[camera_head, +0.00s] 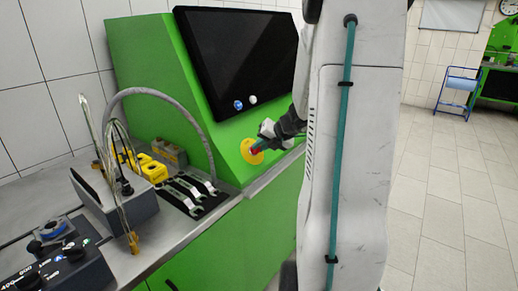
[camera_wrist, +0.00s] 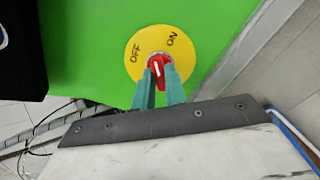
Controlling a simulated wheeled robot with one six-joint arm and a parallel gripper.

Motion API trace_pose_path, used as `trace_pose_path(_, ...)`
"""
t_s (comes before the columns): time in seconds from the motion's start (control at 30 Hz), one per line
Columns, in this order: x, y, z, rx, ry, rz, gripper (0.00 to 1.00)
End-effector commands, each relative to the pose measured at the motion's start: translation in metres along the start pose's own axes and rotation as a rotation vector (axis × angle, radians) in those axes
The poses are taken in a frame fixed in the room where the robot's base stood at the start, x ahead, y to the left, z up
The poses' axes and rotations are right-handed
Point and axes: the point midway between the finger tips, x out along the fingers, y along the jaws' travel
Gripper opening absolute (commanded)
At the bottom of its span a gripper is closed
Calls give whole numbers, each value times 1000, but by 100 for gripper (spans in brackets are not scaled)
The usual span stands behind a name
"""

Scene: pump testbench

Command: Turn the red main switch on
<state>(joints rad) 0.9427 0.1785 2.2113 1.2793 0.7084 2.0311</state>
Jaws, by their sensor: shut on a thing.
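The red main switch (camera_wrist: 157,66) sits on a round yellow plate (camera_wrist: 147,43) marked OFF at the left and ON at the upper right. The white line on its knob points up and slightly left, between the two words. In the head view the red switch (camera_head: 256,151) and yellow plate (camera_head: 246,156) are on the sloped green front of the bench. My gripper (camera_wrist: 160,80) is shut on the switch knob, one teal finger on each side. In the head view my gripper (camera_head: 260,146) reaches it from the right and hides part of the knob.
A dark screen (camera_head: 240,60) and two buttons (camera_head: 245,103) are above the switch. Wrenches (camera_head: 187,190), yellow parts (camera_head: 150,168) and a grey cable (camera_head: 165,92) are on the worktop at left. Open tiled floor (camera_head: 450,200) is at right.

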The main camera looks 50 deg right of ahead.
Motion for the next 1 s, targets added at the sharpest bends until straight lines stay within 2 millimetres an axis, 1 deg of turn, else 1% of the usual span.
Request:
trace_pose_path(0.23,1,0,-1,247,2,0,0)
trace_pose_path(0.3,1,0,-1,276,2,0,0)
trace_pose_path(0.6,1,0,-1,298,2,0,0)
trace_pose_path(0.67,1,0,-1,350,2,0,0)
trace_pose_path(0.8,1,0,-1,508,2,-1,0)
trace_pose_path(0.93,1,0,-1,578,2,-1,0)
trace_pose_path(0.97,1,0,-1,580,2,-1,15)
trace_pose_path(1.0,1,0,-1,578,2,-1,27)
